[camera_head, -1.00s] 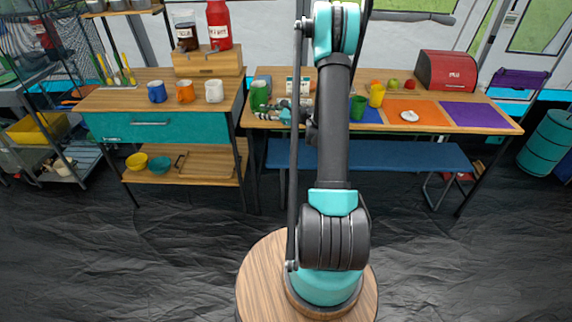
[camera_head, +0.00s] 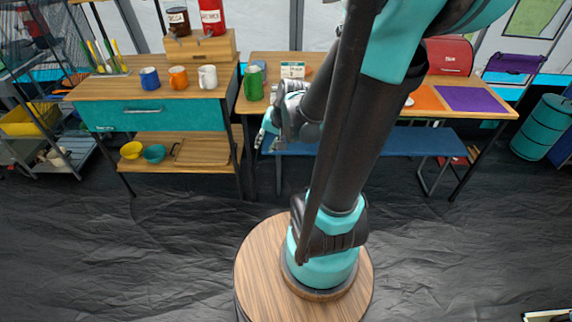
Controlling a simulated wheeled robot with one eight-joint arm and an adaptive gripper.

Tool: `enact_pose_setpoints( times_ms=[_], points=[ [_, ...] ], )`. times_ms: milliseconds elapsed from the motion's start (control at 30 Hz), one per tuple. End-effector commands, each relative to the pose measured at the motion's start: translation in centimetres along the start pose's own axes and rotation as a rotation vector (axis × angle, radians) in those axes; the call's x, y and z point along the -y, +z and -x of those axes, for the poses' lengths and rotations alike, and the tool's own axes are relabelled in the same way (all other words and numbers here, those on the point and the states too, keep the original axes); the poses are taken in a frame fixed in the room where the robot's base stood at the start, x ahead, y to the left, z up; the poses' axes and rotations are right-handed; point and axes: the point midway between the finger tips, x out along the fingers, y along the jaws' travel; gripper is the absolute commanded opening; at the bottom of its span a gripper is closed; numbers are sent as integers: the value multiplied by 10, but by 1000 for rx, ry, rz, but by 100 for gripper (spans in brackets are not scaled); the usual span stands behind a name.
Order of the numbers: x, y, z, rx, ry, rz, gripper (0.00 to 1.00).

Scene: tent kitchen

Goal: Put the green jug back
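The green jug (camera_head: 254,84) stands upright on the left end of the wooden table (camera_head: 245,105). My gripper (camera_head: 268,143) hangs in front of the table's front edge, below and to the right of the jug. It is apart from the jug. Its two fingers look spread and nothing shows between them, though they are small in view. My arm crosses the middle of the picture and hides much of the table top.
A wooden cabinet (camera_head: 90,93) to the left bears blue (camera_head: 150,78), orange (camera_head: 178,78) and white (camera_head: 207,77) mugs. A small white labelled box (camera_head: 292,70) stands right of the jug. A blue bench (camera_head: 420,143) stands below the table. The dark floor in front is clear.

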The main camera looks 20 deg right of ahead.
Motion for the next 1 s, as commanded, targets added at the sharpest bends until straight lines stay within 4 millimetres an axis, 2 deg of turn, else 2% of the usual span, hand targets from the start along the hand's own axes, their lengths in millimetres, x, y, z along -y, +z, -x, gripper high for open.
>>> enact_pose_setpoints(
  times_ms=[33,100,300,467,1000],
  points=[
    [-11,16,6,-4,40,76,29],
    [-27,33,12,-7,97,182,29],
    [-59,61,24,-7,208,387,29],
    [-68,67,26,-5,238,440,29],
    [-68,67,26,-6,238,439,29]
  ],
)
